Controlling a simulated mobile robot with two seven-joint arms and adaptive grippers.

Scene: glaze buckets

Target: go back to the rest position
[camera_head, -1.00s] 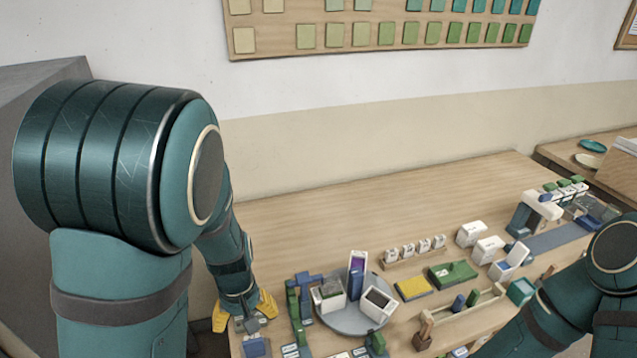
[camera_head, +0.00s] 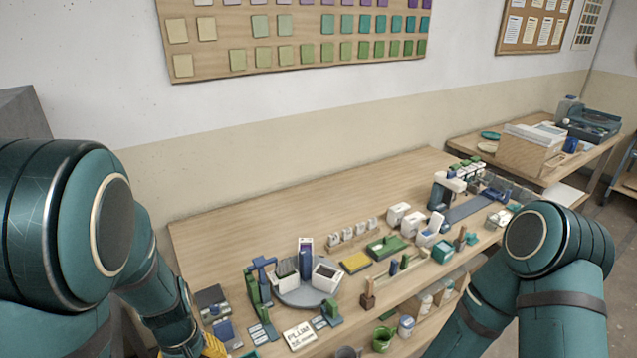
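My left arm comes in from the left in the head view. A yellow part of my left gripper (camera_head: 213,345) shows at the bottom edge, close to the table's front left corner; its fingers are mostly cut off and I cannot tell if they hold anything. My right arm comes in at the right, bent downward, and its gripper is outside the picture. The wooden table (camera_head: 225,230) carries a round grey turntable (camera_head: 303,295) with white containers and a dark purple box (camera_head: 306,256) on it.
A green tray (camera_head: 387,247) and a yellow pad (camera_head: 355,262) lie right of the turntable. A "PLUM" card (camera_head: 299,336) lies at the front edge. A green mug (camera_head: 383,338) sits below it. The table's back left is clear. A side table holds a wooden box (camera_head: 528,150).

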